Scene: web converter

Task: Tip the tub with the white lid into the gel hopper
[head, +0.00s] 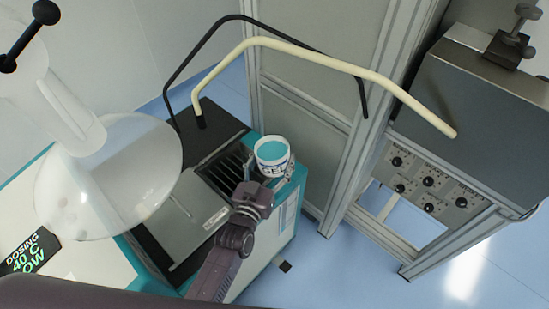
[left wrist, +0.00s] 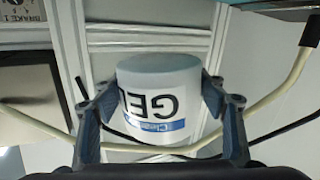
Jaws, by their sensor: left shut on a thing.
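A white tub (head: 273,168) with "GEL" lettering is at the middle of the head view, about upright. Its round top looks teal inside a white rim, and I see no white lid on it. My left gripper (head: 268,178) is shut on the tub, a finger on either side. In the left wrist view the tub (left wrist: 160,100) sits between the fingers with its lettering upside down. A dark slatted opening (head: 222,170), which may be the gel hopper, is just left of the tub on the teal machine. My right gripper is not in view.
A grey cover plate (head: 182,222) lies left of the opening. A large clear bowl (head: 110,180) is at the left, above a dosing display (head: 30,252). Black and cream bent bars (head: 300,55) arch behind the tub. A framed control cabinet (head: 440,185) stands at the right.

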